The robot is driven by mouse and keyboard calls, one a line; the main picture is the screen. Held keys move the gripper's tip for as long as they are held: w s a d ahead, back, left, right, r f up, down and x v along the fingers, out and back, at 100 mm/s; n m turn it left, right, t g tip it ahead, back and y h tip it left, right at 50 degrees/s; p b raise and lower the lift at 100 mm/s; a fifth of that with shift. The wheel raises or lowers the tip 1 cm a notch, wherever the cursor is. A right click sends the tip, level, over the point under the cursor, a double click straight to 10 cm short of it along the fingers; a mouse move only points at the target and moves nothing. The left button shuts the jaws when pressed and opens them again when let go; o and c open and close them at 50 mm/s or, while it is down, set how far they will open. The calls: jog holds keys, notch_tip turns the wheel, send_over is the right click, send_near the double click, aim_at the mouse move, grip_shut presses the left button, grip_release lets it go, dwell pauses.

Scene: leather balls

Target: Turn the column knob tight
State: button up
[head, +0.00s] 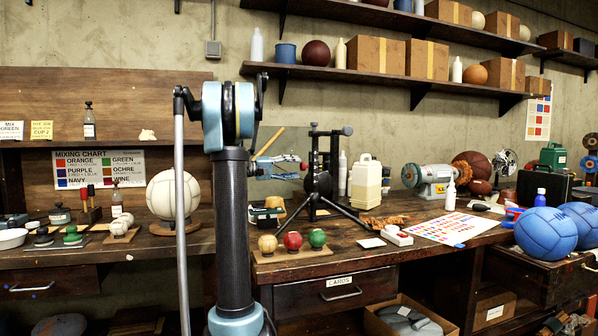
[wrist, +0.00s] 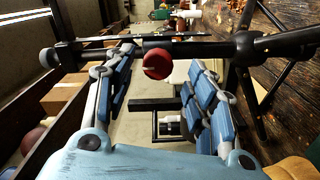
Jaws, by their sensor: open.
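A black stand (head: 320,182) with an upright column and splayed legs stands on the workbench in the middle of the head view. In the wrist view its dark column (wrist: 205,48) runs across the top. A round red knob (wrist: 157,64) shows beside that column, between the ends of my fingers; in the head view it is a small red spot (head: 303,166). My gripper (head: 297,163) reaches the column from the left. In the wrist view my gripper (wrist: 160,74) is open, its blue-padded fingers on both sides of the knob. Contact cannot be told.
Three small balls on a wooden board (head: 293,256) sit at the bench front. A white jug (head: 366,184) and a bench grinder (head: 432,178) stand right of the stand. A white ball (head: 173,194) is at left. Wall shelves (head: 390,77) hang above.

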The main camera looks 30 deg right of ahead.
jog(key=v, duration=0.7)
jog(key=shift+a, duration=0.3)
jog(key=s+a+f+n+t+y, duration=0.2)
jog(key=s+a+f+t+y, duration=0.2)
jog(key=s+a+f+y, duration=0.45)
jog(key=s+a+f+n+t+y, duration=0.25)
jog(key=s+a+f+t, duration=0.2)
jog(key=a+f, duration=0.7)
jog(key=s+a+f+n+t+y, duration=0.1)
jog(key=s+a+f+t+y, duration=0.2)
jog(key=s+a+f+y, duration=0.75)
jog(key=s+a+f+g+h, duration=0.3)
jog(key=s+f+g+h, duration=0.1)
jog(key=s, duration=0.7)
jog(key=shift+a+f+g, duration=0.2)
jog(key=shift+f+g, duration=0.25)
jog(key=shift+f, duration=0.45)
jog(key=shift+n, duration=0.25)
